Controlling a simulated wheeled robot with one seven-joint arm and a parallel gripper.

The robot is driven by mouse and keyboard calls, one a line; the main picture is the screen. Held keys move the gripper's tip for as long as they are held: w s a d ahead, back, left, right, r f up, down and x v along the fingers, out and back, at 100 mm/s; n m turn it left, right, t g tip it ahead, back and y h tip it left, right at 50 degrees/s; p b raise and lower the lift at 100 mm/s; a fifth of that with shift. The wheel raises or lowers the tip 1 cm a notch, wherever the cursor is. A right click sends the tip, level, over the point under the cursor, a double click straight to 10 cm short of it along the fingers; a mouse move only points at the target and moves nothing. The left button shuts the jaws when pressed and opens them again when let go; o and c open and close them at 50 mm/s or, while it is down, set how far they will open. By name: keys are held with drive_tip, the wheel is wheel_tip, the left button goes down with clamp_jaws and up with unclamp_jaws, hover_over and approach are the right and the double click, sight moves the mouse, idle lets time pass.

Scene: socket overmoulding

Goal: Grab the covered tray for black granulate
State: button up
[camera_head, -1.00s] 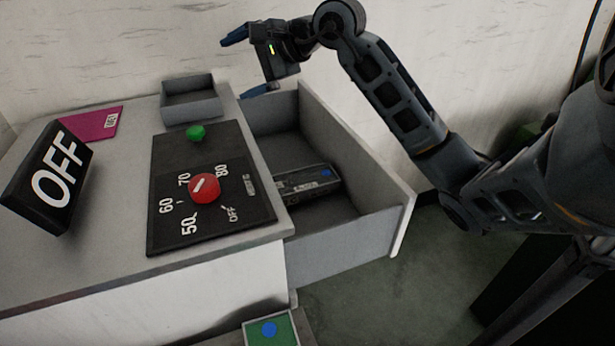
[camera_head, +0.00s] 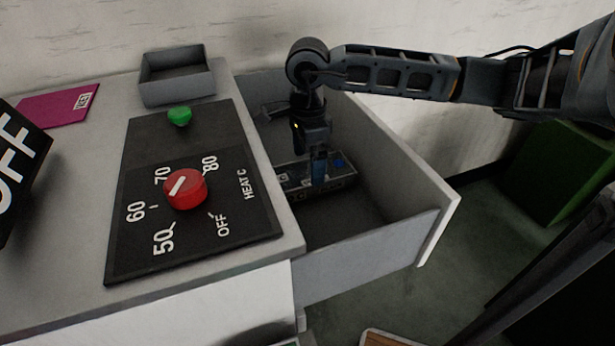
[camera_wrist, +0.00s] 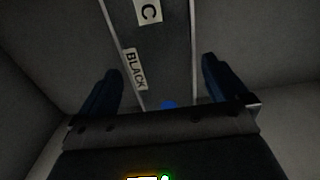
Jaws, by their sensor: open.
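The covered tray is a long dark box (camera_head: 287,177) with pale labels and a blue dot, lying in the open drawer (camera_head: 378,243). In the wrist view the tray (camera_wrist: 160,60) shows labels reading "BLACK" and "C", with the blue dot at its near end. My gripper (camera_head: 318,180) reaches down into the drawer over the tray. In the wrist view my gripper (camera_wrist: 160,90) is open, with one blue finger on each side of the tray and visible gaps between. I cannot tell how far the fingertips reach below the tray's top.
The drawer walls stand close around my gripper. Left of it, the counter carries a control panel (camera_head: 140,240) with a red knob (camera_head: 186,188) and a green knob (camera_head: 179,116), a small grey open tray (camera_head: 177,80) and a magenta card (camera_head: 60,106). A green box (camera_head: 570,170) stands at right.

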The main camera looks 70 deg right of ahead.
sight(308, 171)
wheel_tip(308, 171, down, 5)
drive_tip(key=shift+f, duration=0.1)
idle(0.3)
drive_tip(key=c, duration=1.2)
drive_tip(key=shift+r, duration=0.25)
